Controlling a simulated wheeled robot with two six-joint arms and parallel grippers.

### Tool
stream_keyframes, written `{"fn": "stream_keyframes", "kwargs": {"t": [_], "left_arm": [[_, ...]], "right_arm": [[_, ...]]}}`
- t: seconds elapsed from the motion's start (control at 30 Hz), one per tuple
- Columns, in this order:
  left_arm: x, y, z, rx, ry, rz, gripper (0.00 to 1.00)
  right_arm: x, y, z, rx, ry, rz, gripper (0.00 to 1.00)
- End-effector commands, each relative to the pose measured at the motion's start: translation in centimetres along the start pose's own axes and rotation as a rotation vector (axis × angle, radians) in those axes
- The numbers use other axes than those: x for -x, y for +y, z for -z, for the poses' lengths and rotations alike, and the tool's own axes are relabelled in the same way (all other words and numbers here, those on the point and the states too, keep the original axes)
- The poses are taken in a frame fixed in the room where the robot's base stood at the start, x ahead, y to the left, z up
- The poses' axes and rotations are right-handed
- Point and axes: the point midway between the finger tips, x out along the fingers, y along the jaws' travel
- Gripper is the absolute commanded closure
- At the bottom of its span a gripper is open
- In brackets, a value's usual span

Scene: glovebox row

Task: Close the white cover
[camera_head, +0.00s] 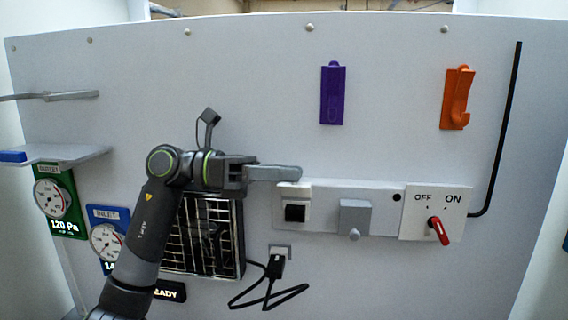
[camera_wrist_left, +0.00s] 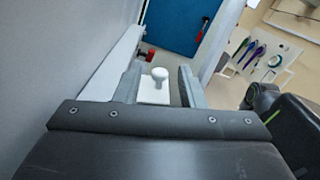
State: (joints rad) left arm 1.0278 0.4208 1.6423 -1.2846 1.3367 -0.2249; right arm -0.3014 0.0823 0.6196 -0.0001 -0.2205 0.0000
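The white cover (camera_head: 289,190) shows above a dark square opening (camera_head: 296,212) on the wall panel. It appears raised, leaving the opening uncovered. In the left wrist view the white cover (camera_wrist_left: 147,97) is a small plate with a round white knob (camera_wrist_left: 159,75). My left gripper (camera_head: 298,173) reaches in from the left just above the cover. In the left wrist view its fingers (camera_wrist_left: 158,88) are apart, one on each side of the knob. I cannot tell whether either finger touches it. My right gripper is not in view.
A grey cover (camera_head: 355,214) with a knob sits right of the opening, then an OFF/ON switch with a red lever (camera_head: 439,230). A purple hook (camera_head: 333,94) and an orange hook (camera_head: 458,97) are above. A black cable (camera_head: 275,268) hangs below.

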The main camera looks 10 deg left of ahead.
Motion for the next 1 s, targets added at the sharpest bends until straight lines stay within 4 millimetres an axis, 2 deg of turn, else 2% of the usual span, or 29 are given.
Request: {"fn": "stream_keyframes", "kwargs": {"t": [0.33, 0.6, 0.83, 1.0], "left_arm": [[-0.3, 0.0, 0.0, 0.0, 0.0, 0.0, 0.65], [-0.3, 0.0, 0.0, 0.0, 0.0, 0.0, 1.0], [-0.3, 0.0, 0.2, -0.011, 0.0, 0.0, 1.0], [-0.3, -0.2, 0.7, -0.06, 0.0, 0.0, 1.0]], "right_arm": [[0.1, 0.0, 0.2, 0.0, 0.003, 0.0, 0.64], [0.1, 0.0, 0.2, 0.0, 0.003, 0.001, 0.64], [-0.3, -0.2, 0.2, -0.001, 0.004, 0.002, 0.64], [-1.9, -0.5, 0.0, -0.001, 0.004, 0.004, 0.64]]}}
